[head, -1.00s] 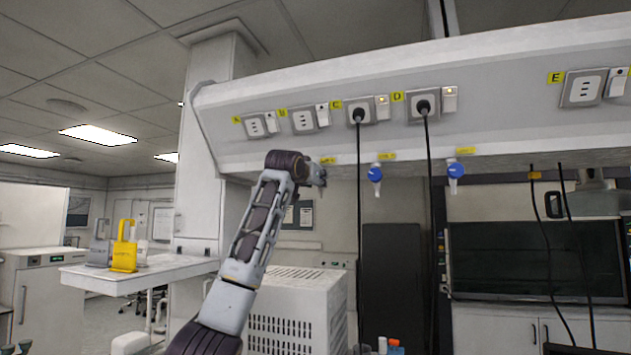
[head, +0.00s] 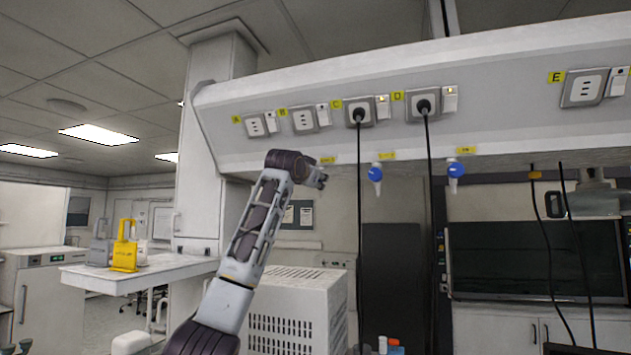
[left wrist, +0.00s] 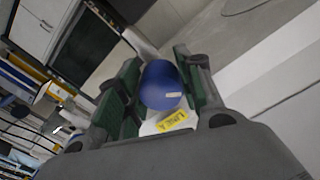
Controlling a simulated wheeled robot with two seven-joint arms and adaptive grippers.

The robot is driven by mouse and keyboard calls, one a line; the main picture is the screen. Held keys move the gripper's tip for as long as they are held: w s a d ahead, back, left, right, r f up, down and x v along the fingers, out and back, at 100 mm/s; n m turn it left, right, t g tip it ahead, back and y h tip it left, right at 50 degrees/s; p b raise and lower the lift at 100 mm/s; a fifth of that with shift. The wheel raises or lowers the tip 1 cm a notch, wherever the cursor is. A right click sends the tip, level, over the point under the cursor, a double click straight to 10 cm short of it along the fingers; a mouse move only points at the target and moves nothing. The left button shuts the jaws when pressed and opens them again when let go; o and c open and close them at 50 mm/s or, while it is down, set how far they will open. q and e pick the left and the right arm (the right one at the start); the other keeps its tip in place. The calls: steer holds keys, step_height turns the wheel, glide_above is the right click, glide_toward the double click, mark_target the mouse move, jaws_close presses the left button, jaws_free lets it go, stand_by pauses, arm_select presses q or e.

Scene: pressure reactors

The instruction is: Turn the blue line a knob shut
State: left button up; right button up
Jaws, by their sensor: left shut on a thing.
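The blue line a knob (left wrist: 162,86) shows in the left wrist view as a round blue cap between my finger pads. A yellow label (left wrist: 171,121) lies just beside it on a white surface. My left gripper (head: 320,178) is shut on this knob, under the front edge of the overhead panel in the head view. The gripper hides the knob there; the yellow label (head: 327,160) above it shows. My right gripper is in neither view.
Two more blue knobs on white taps, a middle one (head: 376,172) and a right one (head: 456,170), hang under the same panel (head: 510,105). Black cables (head: 359,230) hang down from the sockets to the right of my gripper. A white vented box (head: 295,310) stands below.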

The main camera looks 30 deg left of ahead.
arm_select(q)
steer(key=m, duration=0.5)
steer(key=shift+r+m, duration=0.1)
steer(key=shift+m, duration=0.2)
steer(key=m, duration=0.4)
steer(key=shift+m, duration=0.4)
steer(key=o, duration=1)
steer(key=v, duration=1.2)
stand_by(0.6)
